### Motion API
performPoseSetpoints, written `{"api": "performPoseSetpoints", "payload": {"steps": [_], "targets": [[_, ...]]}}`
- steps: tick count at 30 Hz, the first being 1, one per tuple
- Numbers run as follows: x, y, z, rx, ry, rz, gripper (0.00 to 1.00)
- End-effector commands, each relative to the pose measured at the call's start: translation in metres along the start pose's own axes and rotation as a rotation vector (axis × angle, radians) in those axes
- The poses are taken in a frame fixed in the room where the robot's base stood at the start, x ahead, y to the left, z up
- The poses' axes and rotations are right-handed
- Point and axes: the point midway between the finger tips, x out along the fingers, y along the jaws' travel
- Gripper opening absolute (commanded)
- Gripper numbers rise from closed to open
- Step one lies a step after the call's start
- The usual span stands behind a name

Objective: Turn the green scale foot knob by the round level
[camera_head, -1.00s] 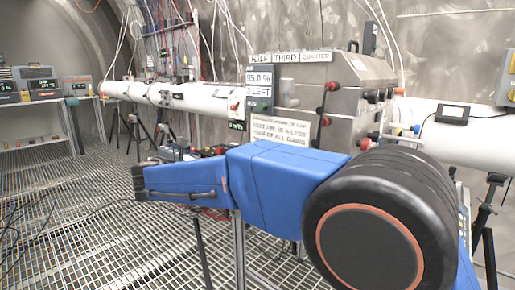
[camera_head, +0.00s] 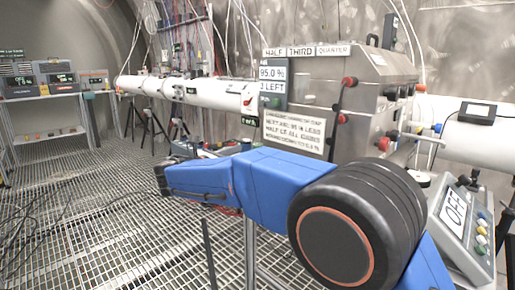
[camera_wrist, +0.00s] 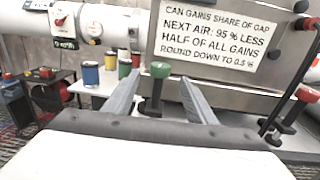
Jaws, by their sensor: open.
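In the wrist view my gripper (camera_wrist: 160,84) is open, its two grey fingers spread apart. A green-topped knob (camera_wrist: 160,69) on a black stem shows between the fingertips, upright in front of a steel cabinet. I cannot tell whether it is the scale foot knob. A grey panel (camera_head: 463,228) with a display reading OFF and several coloured buttons stands at the right in the head view; it may be the scale. I cannot make out the round level in either view. My gripper is not clear in the head view, where my blue arm crosses the middle.
A steel cabinet (camera_head: 362,80) with a text sign (camera_head: 293,133) stands behind my arm. A white tube (camera_head: 200,90) runs along the wall.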

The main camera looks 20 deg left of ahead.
Motion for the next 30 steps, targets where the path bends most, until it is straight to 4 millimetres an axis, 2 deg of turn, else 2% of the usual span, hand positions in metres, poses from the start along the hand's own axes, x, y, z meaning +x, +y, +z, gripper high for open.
{"api": "performPoseSetpoints", "payload": {"steps": [6, 12, 18, 27, 30], "targets": [[0.039, -0.001, 0.0, 0.0, 0.0, -0.002, 0.51], [0.065, 0.0, -0.001, 0.0, 0.001, -0.001, 0.51], [0.078, 0.0, 0.0, 0.0, 0.0, -0.001, 0.51], [0.079, 0.0, 0.0, 0.0, 0.0, 0.0, 0.51], [0.079, 0.0, 0.0, 0.0, 0.0, 0.0, 0.27]]}}
